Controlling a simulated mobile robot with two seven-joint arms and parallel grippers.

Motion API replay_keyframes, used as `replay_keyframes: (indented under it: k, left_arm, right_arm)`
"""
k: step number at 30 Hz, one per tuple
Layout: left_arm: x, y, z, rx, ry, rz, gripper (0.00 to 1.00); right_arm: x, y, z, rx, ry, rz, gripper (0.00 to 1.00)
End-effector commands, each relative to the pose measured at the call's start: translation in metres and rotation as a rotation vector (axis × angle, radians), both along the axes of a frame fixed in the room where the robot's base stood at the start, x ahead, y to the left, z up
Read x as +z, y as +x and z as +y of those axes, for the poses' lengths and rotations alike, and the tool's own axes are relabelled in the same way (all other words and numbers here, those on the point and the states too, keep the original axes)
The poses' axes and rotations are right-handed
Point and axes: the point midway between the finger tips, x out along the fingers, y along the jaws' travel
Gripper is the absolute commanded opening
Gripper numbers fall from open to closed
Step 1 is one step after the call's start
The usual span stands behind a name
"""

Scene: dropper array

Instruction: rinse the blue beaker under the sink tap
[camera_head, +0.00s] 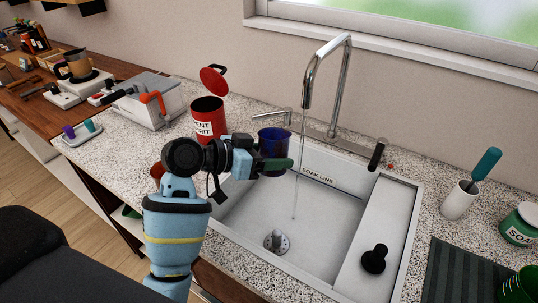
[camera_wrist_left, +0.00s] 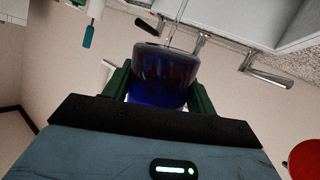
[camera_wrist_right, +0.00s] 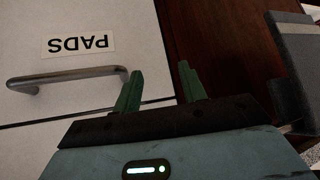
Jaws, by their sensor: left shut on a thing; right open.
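The blue beaker (camera_head: 272,144) is dark blue and see-through, with its open rim up. My left gripper (camera_head: 277,164) is shut on the blue beaker and holds it above the sink's back left edge. In the left wrist view the beaker (camera_wrist_left: 160,75) sits between both green fingers. The chrome sink tap (camera_head: 345,75) arches over the sink (camera_head: 330,205). A thin water stream (camera_head: 297,190) falls from its spout toward the basin, just right of the beaker in the head view. My right gripper (camera_wrist_right: 161,72) is open and empty, near a white drawer front marked PADS.
A red canister (camera_head: 208,118) with its lid raised stands left of the beaker. A black stopper (camera_head: 374,258) sits on the sink's right ledge. The basin is open.

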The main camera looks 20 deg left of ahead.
Motion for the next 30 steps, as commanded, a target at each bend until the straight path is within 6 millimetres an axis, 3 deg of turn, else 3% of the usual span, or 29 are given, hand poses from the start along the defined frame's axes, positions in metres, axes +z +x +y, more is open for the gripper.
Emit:
replay_keyframes:
  k: [18, 30]
  left_arm:
    - [-0.002, 0.043, -0.043, -0.001, -0.001, 0.002, 0.29]
    - [0.000, 0.051, -0.051, -0.001, 0.000, 0.000, 0.29]
  right_arm:
    - [-0.022, -0.013, 0.002, -0.001, 0.003, 0.041, 0.41]
    - [-0.022, -0.010, 0.005, -0.008, 0.010, 0.038, 0.41]
